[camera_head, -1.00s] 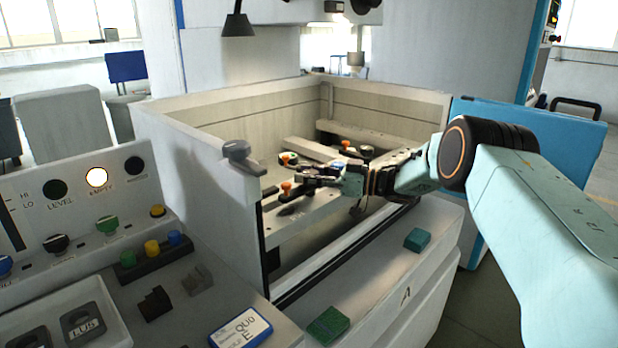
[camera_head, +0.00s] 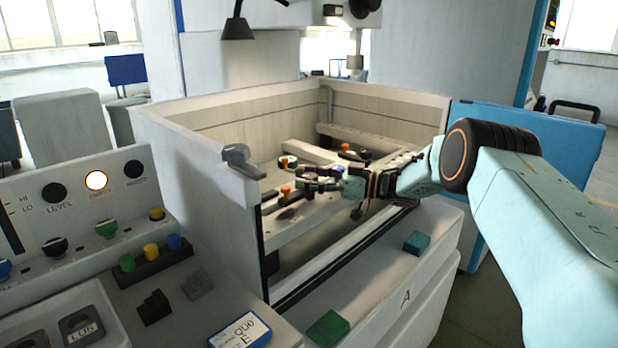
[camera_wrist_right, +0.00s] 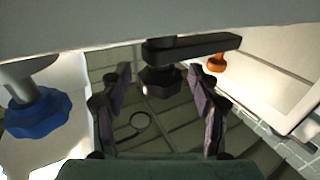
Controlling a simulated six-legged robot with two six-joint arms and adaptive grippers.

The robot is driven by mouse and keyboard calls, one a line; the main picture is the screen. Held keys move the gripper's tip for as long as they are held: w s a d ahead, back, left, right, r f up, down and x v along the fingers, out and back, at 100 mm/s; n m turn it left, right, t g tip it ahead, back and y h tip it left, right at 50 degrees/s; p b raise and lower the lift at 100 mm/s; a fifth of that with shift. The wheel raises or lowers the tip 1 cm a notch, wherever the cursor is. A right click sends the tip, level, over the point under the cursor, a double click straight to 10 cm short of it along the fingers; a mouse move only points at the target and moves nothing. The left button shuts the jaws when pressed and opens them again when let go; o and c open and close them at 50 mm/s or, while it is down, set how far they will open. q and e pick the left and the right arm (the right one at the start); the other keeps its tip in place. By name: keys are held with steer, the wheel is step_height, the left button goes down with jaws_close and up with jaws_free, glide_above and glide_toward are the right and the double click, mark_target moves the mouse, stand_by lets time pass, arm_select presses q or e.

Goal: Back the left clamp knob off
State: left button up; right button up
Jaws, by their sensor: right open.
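My right gripper (camera_head: 312,179) reaches into the open tank from the right and is open. In the right wrist view its two fingers (camera_wrist_right: 162,103) stand apart, with a dark lobed knob (camera_wrist_right: 160,82) beyond and between them, under a black bar (camera_wrist_right: 195,47). I see no contact with that knob. An orange knob (camera_wrist_right: 217,64) shows just right of it. In the head view an orange knob (camera_head: 286,190) stands on the near clamp, just left of the fingertips. Another orange piece (camera_head: 345,147) is farther back. I cannot tell for certain which is the left clamp knob. My left gripper is out of view.
Tank walls (camera_head: 190,165) surround the work area. A blue lobed knob (camera_wrist_right: 38,113) is close on the left in the wrist view. A control panel (camera_head: 75,215) stands at left. A black lamp (camera_head: 237,28) hangs above.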

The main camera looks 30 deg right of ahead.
steer(key=v, duration=1.1)
steer(key=shift+s+d, duration=0.15)
steer(key=shift+s, duration=0.1)
steer(key=w+a+r+m+t+h+p, duration=0.1)
steer(key=w+a+r+m+t+h, duration=0.1)
steer(key=a+m+t+h, duration=0.25)
steer(key=w+a+r+m+t+h+p, duration=0.1)
steer(key=w+a+r+m+t+h, duration=0.2)
steer(key=a, duration=0.2)
steer(key=s+f+m+g+h+p, duration=0.1)
steer(key=s+f+m+g+h, duration=0.1)
steer(key=s+f+m+h, duration=0.45)
steer(key=shift+w+d+r+n+h, duration=0.15)
steer(key=shift+w+r+n+h, duration=0.25)
steer(key=shift+w, duration=1.2)
steer(key=shift+w+d+r+n+h, duration=0.15)
steer(key=shift+w+n, duration=0.45)
steer(key=shift+w, duration=0.95)
steer(key=shift+w+d+r+n+h, duration=0.2)
steer(key=shift+w+n+h, duration=0.25)
steer(key=shift+w, duration=1.15)
steer(key=c, duration=1.2)
